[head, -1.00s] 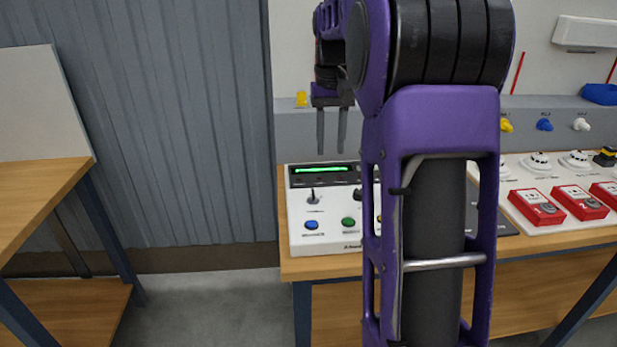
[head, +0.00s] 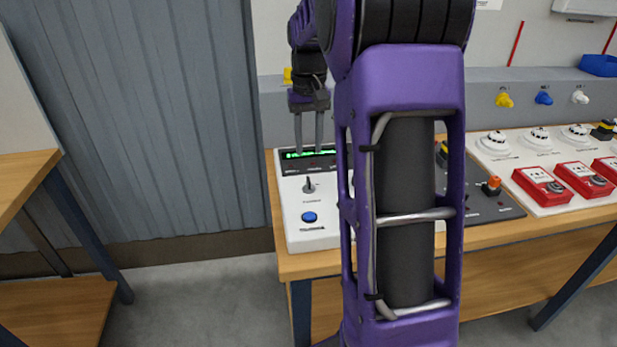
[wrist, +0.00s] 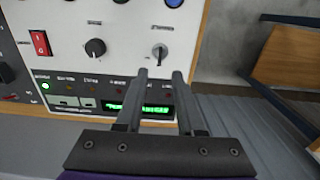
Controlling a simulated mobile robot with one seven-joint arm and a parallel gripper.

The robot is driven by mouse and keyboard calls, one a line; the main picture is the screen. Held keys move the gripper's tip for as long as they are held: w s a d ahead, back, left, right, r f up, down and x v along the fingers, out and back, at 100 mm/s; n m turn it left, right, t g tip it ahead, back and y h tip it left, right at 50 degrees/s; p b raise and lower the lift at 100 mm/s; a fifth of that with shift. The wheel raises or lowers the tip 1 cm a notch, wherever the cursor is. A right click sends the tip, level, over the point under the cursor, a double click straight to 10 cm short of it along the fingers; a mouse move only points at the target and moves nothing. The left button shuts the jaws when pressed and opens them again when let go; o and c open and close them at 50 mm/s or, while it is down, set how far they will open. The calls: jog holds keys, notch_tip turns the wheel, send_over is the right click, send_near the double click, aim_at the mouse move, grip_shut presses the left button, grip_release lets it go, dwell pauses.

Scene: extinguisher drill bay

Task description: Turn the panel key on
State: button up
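The panel key (head: 309,185) is a small silver key standing in a round switch on the left of the white control panel (head: 296,232). It also shows in the wrist view (wrist: 160,52), just beyond my fingertips. My gripper (head: 308,149) points down over the panel, in line with the key in the head view. In the wrist view my gripper (wrist: 160,74) has its two fingers apart with nothing between them. The tips seem close to the key but not around it. The labels around the key are too small to read.
Near the key are a blue button (head: 309,217), a black knob (wrist: 95,47), a red rocker switch (wrist: 40,42) and a lit green display (wrist: 135,107). My arm hides the panel's right part in the head view. Red call points (head: 540,187) stand further right.

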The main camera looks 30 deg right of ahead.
aim_at(308, 178)
notch_tip(308, 178, down, 9)
jog(key=shift+r+b, duration=0.1)
jog(key=shift+b, duration=0.45)
grip_shut()
